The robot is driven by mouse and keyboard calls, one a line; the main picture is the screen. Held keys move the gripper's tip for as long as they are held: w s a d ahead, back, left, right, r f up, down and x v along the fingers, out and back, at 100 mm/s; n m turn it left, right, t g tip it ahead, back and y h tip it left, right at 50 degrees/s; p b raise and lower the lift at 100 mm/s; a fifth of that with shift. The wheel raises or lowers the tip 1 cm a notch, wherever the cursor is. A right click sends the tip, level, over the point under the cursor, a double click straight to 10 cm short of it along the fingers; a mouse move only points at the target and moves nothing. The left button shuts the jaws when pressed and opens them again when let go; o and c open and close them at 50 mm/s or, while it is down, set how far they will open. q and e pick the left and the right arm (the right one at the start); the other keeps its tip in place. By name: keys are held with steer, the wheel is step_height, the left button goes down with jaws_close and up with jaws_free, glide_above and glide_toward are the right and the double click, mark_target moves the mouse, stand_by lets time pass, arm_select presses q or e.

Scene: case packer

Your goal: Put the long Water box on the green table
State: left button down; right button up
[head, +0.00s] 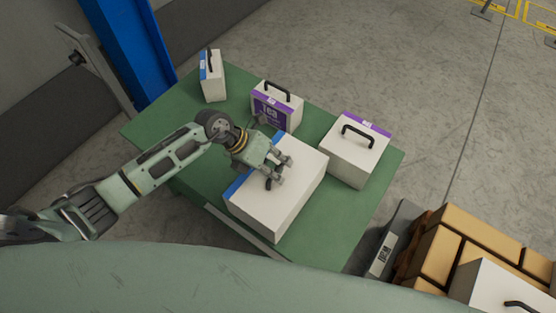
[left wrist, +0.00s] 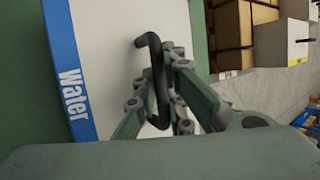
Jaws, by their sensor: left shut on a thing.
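The long Water box (head: 283,192) is white with a blue strip and lies on the near part of the green table (head: 340,225). Its blue strip with the word Water shows in the left wrist view (left wrist: 68,82). My left gripper (head: 273,183) is over the top of this box. In the left wrist view its fingers (left wrist: 165,95) are closed around the box's black handle (left wrist: 152,60). The gripper hides part of the handle in the head view. I cannot tell a gap between the box and the table. My right gripper is not in view.
A purple-striped box (head: 357,150) stands at the table's right, a purple Tea box (head: 277,106) at the middle back, and a narrow blue-striped box (head: 213,78) at the far left. Brown cartons (head: 465,240) and another white box (head: 500,288) are at lower right. A blue post (head: 135,45) rises behind.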

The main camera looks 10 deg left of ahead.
arm_select(q)
steer(key=shift+w+d+f, duration=0.1)
steer(key=shift+f, duration=0.85)
steer(key=c, duration=2.2)
jaws_free()
steer(key=shift+f, duration=0.15)
steer(key=o, duration=0.4)
steer(key=b+v, duration=0.1)
steer(key=v, duration=1.1)
steer(key=shift+b, duration=0.35)
